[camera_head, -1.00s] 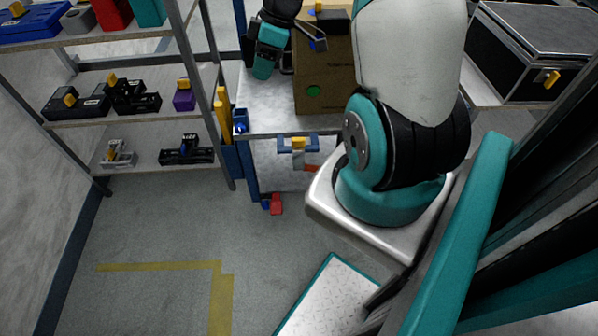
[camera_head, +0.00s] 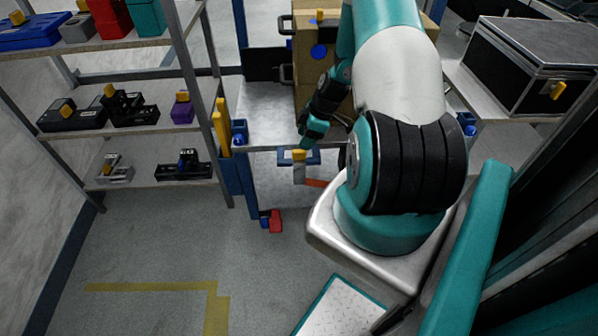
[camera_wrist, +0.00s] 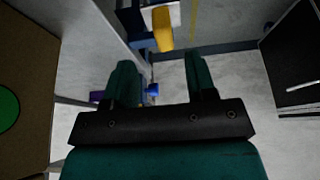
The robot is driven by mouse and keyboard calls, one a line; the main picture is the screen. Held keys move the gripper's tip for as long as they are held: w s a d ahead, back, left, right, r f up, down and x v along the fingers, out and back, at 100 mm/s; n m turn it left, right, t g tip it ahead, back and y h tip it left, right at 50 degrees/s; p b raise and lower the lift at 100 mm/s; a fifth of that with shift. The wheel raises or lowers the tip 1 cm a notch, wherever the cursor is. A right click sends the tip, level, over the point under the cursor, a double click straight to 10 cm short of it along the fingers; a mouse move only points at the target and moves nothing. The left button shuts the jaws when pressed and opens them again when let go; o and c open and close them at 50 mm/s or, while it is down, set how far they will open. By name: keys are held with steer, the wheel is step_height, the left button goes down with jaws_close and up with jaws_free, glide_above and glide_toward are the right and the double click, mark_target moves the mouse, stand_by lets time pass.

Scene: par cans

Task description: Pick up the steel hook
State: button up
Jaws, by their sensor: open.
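I cannot pick out the steel hook for certain. A grey piece (camera_head: 299,175) hangs under a yellow block (camera_head: 299,155) on a blue bracket (camera_head: 314,157) at the table's front edge; its shape is too small to tell. My gripper (camera_head: 311,133) is over that table edge, just above the yellow block in the picture. In the wrist view my gripper (camera_wrist: 160,68) has its two teal fingers apart with nothing held between them. A yellow piece (camera_wrist: 162,28) shows beyond the fingertips in that view.
A cardboard box (camera_head: 307,60) stands on the table (camera_head: 265,110) behind my gripper. Shelves (camera_head: 150,172) with several small devices stand at left. A black case (camera_head: 515,65) is at right. A red object (camera_head: 275,221) lies below the table. The floor (camera_head: 150,255) at left is open.

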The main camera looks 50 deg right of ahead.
mark_target(299, 150)
steer(key=x, duration=0.5)
steer(key=shift+s+a+f, duration=0.1)
steer(key=shift+a+f, duration=0.2)
steer(key=shift+f, duration=0.1)
jaws_close()
